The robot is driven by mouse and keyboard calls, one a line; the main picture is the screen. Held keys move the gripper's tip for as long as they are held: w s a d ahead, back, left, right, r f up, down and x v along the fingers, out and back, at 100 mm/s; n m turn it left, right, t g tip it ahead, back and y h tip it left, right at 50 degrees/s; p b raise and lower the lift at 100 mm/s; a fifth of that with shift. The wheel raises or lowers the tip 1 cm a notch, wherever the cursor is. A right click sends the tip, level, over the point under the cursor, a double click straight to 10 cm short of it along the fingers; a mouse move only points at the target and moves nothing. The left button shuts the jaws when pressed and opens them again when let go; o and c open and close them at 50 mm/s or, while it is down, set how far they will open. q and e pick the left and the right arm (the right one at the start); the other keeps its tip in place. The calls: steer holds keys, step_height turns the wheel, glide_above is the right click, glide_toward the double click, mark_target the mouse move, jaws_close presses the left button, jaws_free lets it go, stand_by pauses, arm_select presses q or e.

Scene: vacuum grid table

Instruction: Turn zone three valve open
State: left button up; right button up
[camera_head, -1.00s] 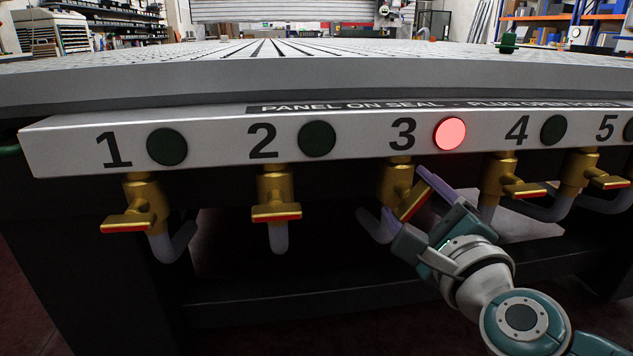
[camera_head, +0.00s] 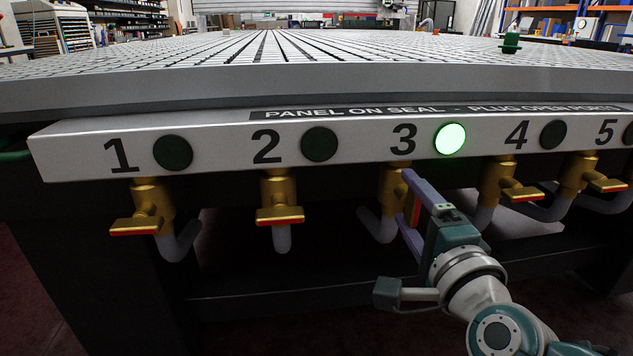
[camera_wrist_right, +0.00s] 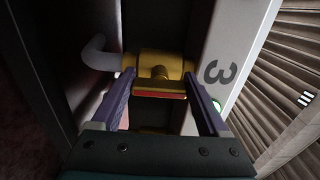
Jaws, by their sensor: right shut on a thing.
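The zone three valve (camera_head: 391,184) is brass and hangs under the panel below the number 3. Its red-edged handle (camera_head: 414,205) stands nearly upright between the purple fingers of my right gripper (camera_head: 413,210), which is shut on it. In the right wrist view the handle (camera_wrist_right: 160,94) lies crosswise between the two fingers of my right gripper (camera_wrist_right: 160,100). The zone three lamp (camera_head: 450,139) glows green. My left gripper is not in view.
Valves one (camera_head: 150,205), two (camera_head: 279,195) and four (camera_head: 498,180) have handles lying crosswise, and their lamps are dark. Valve five (camera_head: 578,172) is close on the right. The white panel (camera_head: 225,150) and table edge (camera_head: 300,88) are above. A grey pipe (camera_head: 375,225) runs below valve three.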

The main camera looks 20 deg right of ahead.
stand_by(0.4)
steer(key=o, duration=1.2)
steer(key=shift+o, duration=0.2)
steer(key=shift+s+a, duration=0.1)
steer(key=shift+s, duration=0.25)
steer(key=p+v, duration=0.2)
steer(key=v, duration=0.7)
steer(key=shift+p, duration=0.3)
steer(key=shift+s+a, duration=0.1)
